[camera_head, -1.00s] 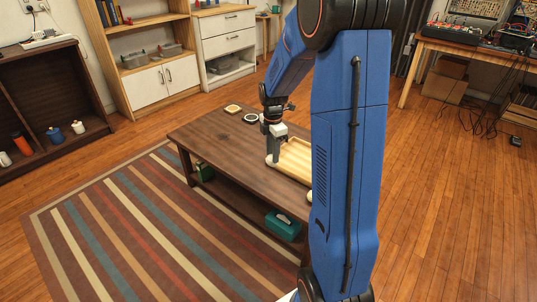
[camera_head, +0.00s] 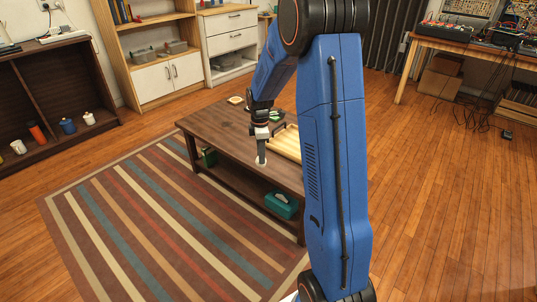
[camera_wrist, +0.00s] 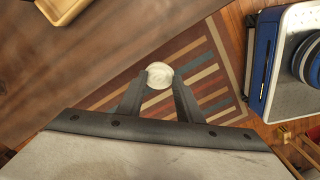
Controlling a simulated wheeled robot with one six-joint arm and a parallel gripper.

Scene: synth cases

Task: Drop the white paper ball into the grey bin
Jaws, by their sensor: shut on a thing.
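The white paper ball (camera_wrist: 159,75) is between the fingertips of my gripper (camera_wrist: 159,84) in the wrist view. My gripper is shut on it. In the head view, my gripper (camera_head: 261,156) points down at the front edge of the brown coffee table, and the ball (camera_head: 261,161) shows as a small pale spot at its tips. In the wrist view, the striped rug lies beyond and below the ball, beside the table. I see no grey bin in either current view.
The coffee table (camera_head: 225,128) holds a light wooden tray (camera_head: 287,143) right of my gripper. A teal box (camera_head: 281,204) sits on its lower shelf. The striped rug (camera_head: 150,220) and the wood floor (camera_head: 440,200) are clear. A dark shelf (camera_head: 50,95) stands at left.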

